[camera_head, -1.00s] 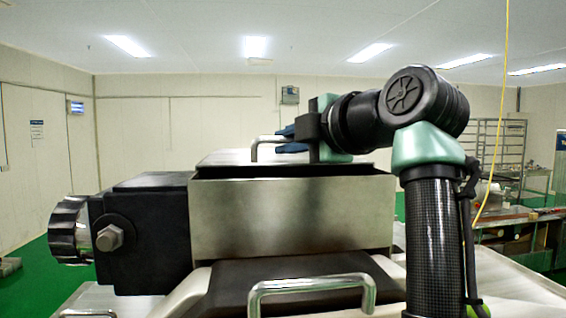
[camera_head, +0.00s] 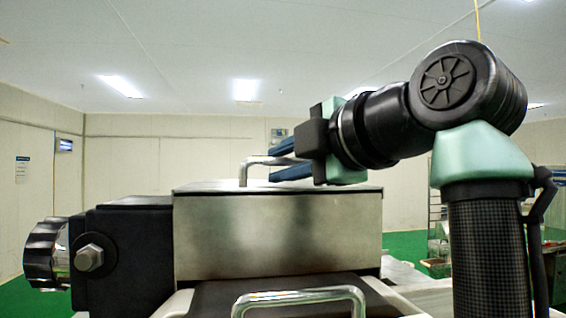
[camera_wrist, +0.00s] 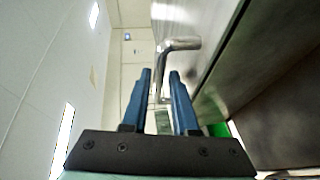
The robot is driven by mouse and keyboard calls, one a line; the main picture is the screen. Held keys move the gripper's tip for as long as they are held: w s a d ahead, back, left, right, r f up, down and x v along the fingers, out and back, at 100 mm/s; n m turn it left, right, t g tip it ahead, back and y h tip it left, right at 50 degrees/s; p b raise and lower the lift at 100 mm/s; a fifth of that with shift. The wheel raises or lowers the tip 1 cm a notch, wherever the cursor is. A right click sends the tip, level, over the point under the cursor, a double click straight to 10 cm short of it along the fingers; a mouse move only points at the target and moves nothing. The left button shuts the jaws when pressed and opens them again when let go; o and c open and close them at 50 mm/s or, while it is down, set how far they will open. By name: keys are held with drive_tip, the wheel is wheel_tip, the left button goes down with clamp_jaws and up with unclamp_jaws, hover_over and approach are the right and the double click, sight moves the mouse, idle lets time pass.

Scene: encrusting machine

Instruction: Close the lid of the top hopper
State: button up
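The top hopper (camera_head: 278,238) is a steel box in the middle of the head view. Its lid (camera_head: 215,187) shows as a thin, nearly flat strip along the top of the box; whether it is fully seated cannot be told from this low angle. A bent metal handle (camera_head: 262,160) stands up from the lid. It also shows in the wrist view (camera_wrist: 181,45), beyond the fingertips. My gripper (camera_wrist: 160,76) has two blue fingers with a gap between them and nothing held.
A black housing with a bolt (camera_head: 119,256) and a ribbed metal knob (camera_head: 45,253) adjoin the hopper's left side. A second metal handle (camera_head: 300,298) is in front, low in the head view.

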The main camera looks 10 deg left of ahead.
drive_tip(key=shift+s+d, duration=0.1)
drive_tip(key=shift+d, duration=0.1)
drive_tip(key=b+v, duration=0.5)
drive_tip(key=v, duration=0.7)
drive_tip(key=shift+s+r, duration=0.15)
drive_tip(key=shift+s, duration=0.1)
drive_tip(key=shift+d, duration=0.2)
